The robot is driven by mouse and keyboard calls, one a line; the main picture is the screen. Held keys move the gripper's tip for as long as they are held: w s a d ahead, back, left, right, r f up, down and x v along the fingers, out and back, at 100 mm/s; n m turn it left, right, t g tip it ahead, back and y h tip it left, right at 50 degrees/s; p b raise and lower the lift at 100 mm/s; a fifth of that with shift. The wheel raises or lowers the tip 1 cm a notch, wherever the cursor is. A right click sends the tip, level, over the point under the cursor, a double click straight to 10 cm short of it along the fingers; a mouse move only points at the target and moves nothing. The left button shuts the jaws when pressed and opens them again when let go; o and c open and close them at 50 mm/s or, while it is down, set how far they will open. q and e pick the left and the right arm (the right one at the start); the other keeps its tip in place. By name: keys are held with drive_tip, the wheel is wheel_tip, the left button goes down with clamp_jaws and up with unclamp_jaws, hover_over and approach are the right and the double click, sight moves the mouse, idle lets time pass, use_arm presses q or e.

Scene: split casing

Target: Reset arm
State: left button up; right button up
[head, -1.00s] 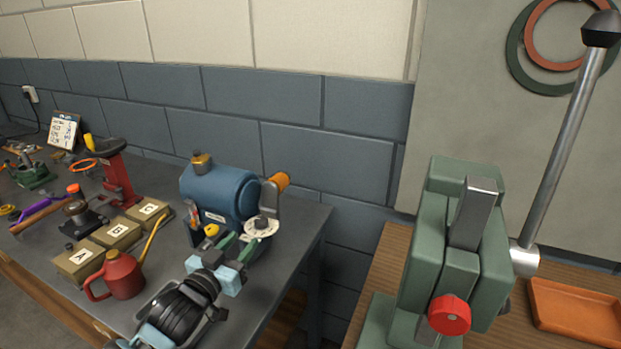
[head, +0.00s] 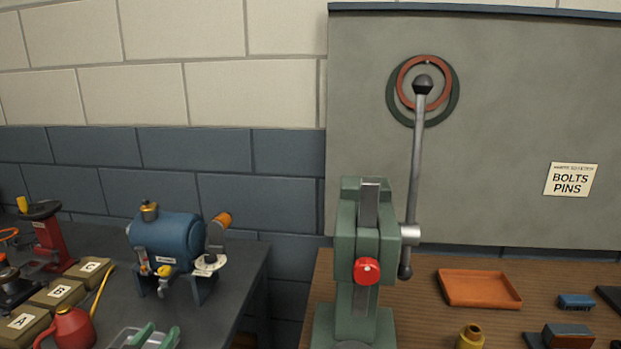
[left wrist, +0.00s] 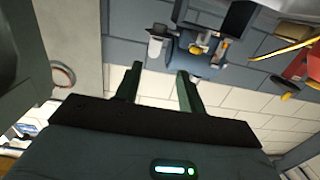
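My left gripper (head: 156,335) shows at the bottom left of the head view, over the dark bench, with only its green fingers and a pale part in the frame. In the left wrist view its two fingers (left wrist: 156,78) stand apart with nothing between them. It is open and empty. The blue motor-like machine (head: 165,240) stands on the bench beyond it; the machine also shows upside down in the left wrist view (left wrist: 190,62). My right gripper is not in view.
A green press (head: 345,240) with a red knob and a long upright lever (head: 415,170) stands on the wooden bench at right, beside an orange tray (head: 480,288). A red oil can (head: 70,329) and lettered boxes (head: 60,292) are on the left bench. A gap separates the benches.

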use_arm(q)
drive_tip(key=s+d+f+g+y, duration=0.1)
drive_tip(key=s+d+f+g, duration=0.3)
drive_tip(key=s+f+g, duration=0.75)
drive_tip(key=s+d+f+g, duration=0.1)
drive_tip(key=s+f+g, duration=0.15)
drive_tip(key=s, duration=0.95)
drive_tip(key=s+d+f+g, duration=0.1)
drive_tip(key=s+f, duration=0.3)
drive_tip(key=s, duration=0.8)
drive_tip(key=w+d+f+t+h, duration=0.1)
drive_tip(key=w+d+f+t, duration=0.2)
drive_tip(key=w+f+t, duration=0.3)
drive_tip(key=shift+w+f+m+t, duration=0.4)
drive_tip(key=shift+f+t, duration=0.1)
drive_tip(key=shift+f, duration=1.55)
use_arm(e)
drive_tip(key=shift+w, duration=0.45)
